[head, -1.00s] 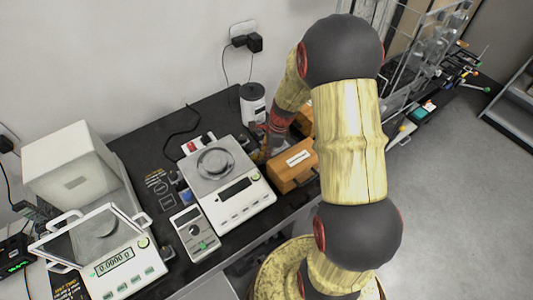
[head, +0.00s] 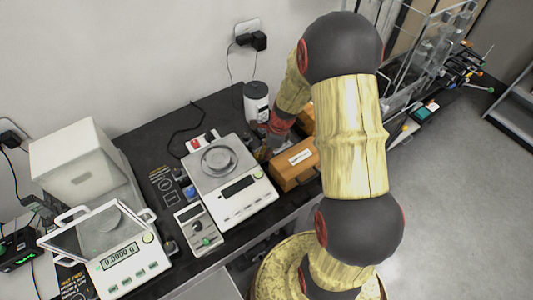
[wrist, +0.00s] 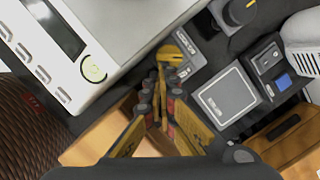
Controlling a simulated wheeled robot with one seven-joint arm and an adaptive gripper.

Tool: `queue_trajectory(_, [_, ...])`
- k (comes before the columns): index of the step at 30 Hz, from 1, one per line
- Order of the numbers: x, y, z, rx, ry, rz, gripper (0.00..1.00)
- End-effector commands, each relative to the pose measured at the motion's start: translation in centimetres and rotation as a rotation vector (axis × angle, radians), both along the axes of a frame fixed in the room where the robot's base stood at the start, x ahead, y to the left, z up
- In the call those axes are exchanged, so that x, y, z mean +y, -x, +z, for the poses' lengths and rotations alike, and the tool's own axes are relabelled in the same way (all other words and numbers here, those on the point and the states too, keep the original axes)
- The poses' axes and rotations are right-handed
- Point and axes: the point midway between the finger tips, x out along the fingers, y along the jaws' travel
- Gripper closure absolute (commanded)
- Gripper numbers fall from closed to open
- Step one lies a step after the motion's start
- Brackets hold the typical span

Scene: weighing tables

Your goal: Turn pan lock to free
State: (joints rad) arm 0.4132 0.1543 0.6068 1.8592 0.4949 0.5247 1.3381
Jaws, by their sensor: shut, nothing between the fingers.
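A yellow knob-like piece (wrist: 170,54) sits beside a small dark label plate (wrist: 187,50) in the wrist view, close to the corner of the top-loading balance (wrist: 110,22). I cannot tell for sure that it is the pan lock, nor read its setting. My gripper (wrist: 162,78) is shut and empty, its tips right at this piece; I cannot tell whether they touch it. A dark knob with a yellow mark (wrist: 240,12) stands further off at the top. In the head view the balance (head: 245,205) stands left of my arm, and my gripper is mostly hidden.
A wooden box (head: 290,172) stands right of the balance. A white canister (head: 256,100) is behind. A square grey plate (wrist: 228,98) lies right of my gripper.

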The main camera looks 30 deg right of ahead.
Motion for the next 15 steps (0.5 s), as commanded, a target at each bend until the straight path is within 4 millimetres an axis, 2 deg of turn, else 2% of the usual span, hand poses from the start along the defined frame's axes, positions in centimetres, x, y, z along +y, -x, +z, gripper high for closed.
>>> queue_trajectory(8, [0.8,0.3,0.5,0.003,-0.001,-0.156,1.00])
queue_trajectory(15, [1.5,0.4,0.5,0.002,0.000,-0.382,1.00])
